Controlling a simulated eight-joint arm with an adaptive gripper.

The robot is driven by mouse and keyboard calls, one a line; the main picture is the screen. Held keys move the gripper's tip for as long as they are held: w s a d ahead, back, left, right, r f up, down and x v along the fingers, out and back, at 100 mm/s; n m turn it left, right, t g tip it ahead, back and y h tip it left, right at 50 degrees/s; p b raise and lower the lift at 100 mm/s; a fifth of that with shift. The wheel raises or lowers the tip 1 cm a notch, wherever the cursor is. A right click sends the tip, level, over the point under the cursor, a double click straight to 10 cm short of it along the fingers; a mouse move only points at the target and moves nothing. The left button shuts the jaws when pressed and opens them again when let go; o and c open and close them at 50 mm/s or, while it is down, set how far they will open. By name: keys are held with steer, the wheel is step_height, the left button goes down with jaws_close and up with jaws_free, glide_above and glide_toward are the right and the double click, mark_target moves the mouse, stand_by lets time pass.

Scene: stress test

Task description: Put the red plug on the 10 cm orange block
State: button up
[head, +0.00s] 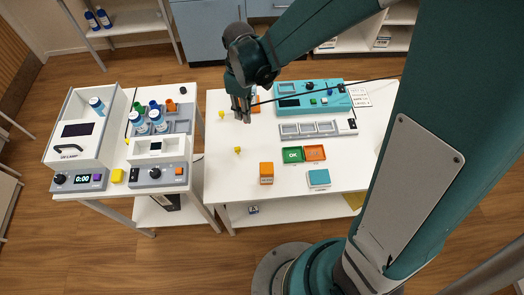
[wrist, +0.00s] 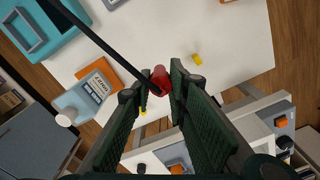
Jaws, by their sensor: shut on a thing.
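My gripper (head: 241,108) is over the far left part of the right table; in the wrist view its fingers (wrist: 160,90) are closed around the red plug (wrist: 160,76). A black cable runs from the plug to the upper left. The plug is not clear in the head view. An orange block (head: 266,169) with a label stands near the front of the table. I cannot read a 10 cm marking on either.
A teal device (head: 310,88) stands at the back, with a grey tray (head: 310,130) before it. Green (head: 292,155) and orange (head: 315,152) trays and a teal-topped block (head: 319,177) lie nearby. Small yellow pieces (head: 237,150) sit at left. The cable crosses above the teal device.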

steer(key=s+d+r+p, duration=0.2)
steer(key=s+r, duration=0.3)
steer(key=s, duration=0.4)
steer(key=s+d+r+p, duration=0.3)
steer(key=s+d+r, duration=0.1)
steer(key=s, duration=0.6)
steer(key=shift+s+r+n, duration=0.15)
steer(key=shift+r+n, duration=0.15)
steer(key=shift+r, duration=0.05)
steer(key=shift+f, duration=0.1)
glide_above(267, 167)
step_height(267, 167, down, 6)
steer(key=shift+b, duration=0.3)
steer(key=shift+f, duration=0.1)
steer(key=shift+f+b, duration=0.35)
steer(key=shift+f, duration=1.45)
steer(key=shift+f, duration=0.2)
